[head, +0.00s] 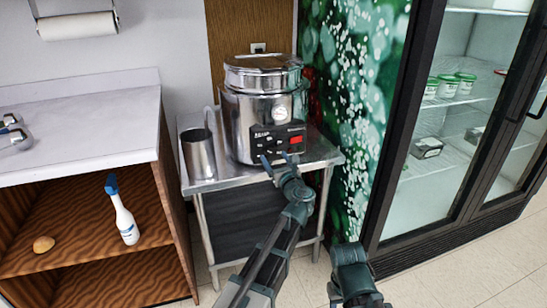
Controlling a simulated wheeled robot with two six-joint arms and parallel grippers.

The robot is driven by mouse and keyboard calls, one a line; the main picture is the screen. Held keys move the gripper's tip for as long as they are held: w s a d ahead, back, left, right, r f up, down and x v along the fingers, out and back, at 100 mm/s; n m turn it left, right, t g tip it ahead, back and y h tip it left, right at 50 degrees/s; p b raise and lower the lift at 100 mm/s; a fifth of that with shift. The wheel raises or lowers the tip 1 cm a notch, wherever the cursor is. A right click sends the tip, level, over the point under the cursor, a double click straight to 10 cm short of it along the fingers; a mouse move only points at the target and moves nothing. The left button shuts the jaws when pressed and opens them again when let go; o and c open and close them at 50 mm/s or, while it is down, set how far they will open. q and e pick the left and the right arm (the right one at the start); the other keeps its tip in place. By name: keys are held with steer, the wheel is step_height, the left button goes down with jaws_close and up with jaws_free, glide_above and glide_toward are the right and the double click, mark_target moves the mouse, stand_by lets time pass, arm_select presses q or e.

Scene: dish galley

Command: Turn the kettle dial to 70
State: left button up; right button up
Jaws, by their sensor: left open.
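The kettle (243,108) is a large shiny metal pot with a lid, upright on a steel stand. A round white-faced dial or gauge (281,113) sits on its front right; its reading is too small to tell. Below is a black control panel (270,139) with white marks and a red patch; I cannot tell which part turns. My left gripper (277,159) is open and empty, its fingertips close to the panel's lower edge; I cannot tell whether they touch it. Of my right arm only a link shows at the bottom; its gripper is not visible.
A tall metal container (199,154) stands left of the kettle on the steel stand (205,184). A counter (80,125) with a shelf holding a spray bottle (124,215) is at left. A glass-door fridge (440,120) is at right. Some tiled floor is clear.

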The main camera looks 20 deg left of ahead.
arm_select(q)
steer(key=v, duration=1.2)
steer(key=shift+a, duration=0.1)
steer(key=s+a+f+n+g+h, duration=0.2)
steer(key=s+a+f+n+g, duration=0.3)
steer(key=f+n, duration=0.45)
steer(key=s+a+f+n+g+h, duration=0.25)
steer(key=s+f+n+g, duration=0.45)
steer(key=n, duration=0.4)
steer(key=s+d+f+n+g+h, duration=0.2)
steer(key=s+d, duration=0.4)
steer(key=d, duration=0.2)
steer(key=s+d+f+n+g+h, duration=0.1)
steer(key=s+d+f+n+h, duration=0.15)
steer(key=s+d, duration=0.55)
step_height(320, 180, up, 28)
steer(key=w+p, duration=0.1)
steer(key=p, duration=2.7)
steer(key=shift+w+p, duration=0.3)
steer(key=shift+w, duration=0.05)
